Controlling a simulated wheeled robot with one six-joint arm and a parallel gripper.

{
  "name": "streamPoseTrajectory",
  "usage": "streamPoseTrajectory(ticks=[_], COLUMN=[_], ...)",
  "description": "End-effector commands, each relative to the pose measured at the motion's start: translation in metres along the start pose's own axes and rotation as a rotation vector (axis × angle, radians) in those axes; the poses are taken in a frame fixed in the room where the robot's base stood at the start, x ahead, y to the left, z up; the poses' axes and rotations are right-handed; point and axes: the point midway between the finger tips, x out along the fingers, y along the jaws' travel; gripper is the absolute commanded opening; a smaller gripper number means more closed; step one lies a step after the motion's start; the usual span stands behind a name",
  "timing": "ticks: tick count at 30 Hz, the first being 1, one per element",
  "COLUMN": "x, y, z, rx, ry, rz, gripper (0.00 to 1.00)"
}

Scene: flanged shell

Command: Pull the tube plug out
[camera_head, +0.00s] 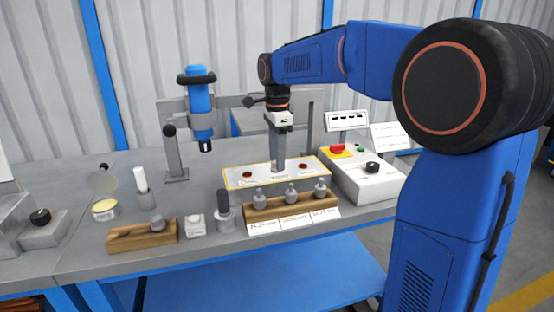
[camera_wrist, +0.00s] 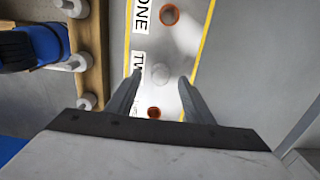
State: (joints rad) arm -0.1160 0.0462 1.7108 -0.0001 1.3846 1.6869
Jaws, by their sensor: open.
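A long pale flanged shell (camera_head: 283,182) with a yellow border lies on the bench. It has an orange-red ringed hole near each end. In the wrist view the shell (camera_wrist: 186,45) carries a label reading ONE and a second label partly hidden by a finger. A pale round piece (camera_wrist: 160,74), perhaps the tube plug, sits between the two ringed holes. My gripper (camera_head: 277,169) points down over the middle of the shell. In the wrist view its open fingers (camera_wrist: 161,77) stand on either side of the round piece, with gaps showing. The head view hides this piece behind the fingers.
A wooden rack (camera_head: 262,213) with three grey plugs stands in front of the shell. A control box (camera_head: 362,182) with a red button is to the right. A blue tool (camera_head: 200,98) on a stand is behind left. Small items crowd the left front.

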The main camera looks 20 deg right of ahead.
Motion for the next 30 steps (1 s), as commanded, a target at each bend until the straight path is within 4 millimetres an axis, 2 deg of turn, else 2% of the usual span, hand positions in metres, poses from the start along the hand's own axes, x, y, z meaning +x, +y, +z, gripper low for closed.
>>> streamPoseTrajectory(ticks=[4, 13, 14, 18, 20, 30], x=[0.0082, 0.0100, 0.0100, 0.0099, 0.0099, 0.0017], y=[0.0002, 0.0001, 0.0001, 0.0001, 0.0001, -0.0002], z=[0.0000, 0.0000, 0.0000, 0.0000, 0.0000, 0.0000], rx=[0.000, 0.000, 0.000, 0.000, 0.000, 0.000], ry=[0.000, 0.000, 0.000, 0.000, 0.000, 0.000], rz=[0.000, 0.000, 0.000, 0.000, 0.000, -0.002], gripper=[0.48, 0.48, 0.45, 0.12, 0.00, 0.00])
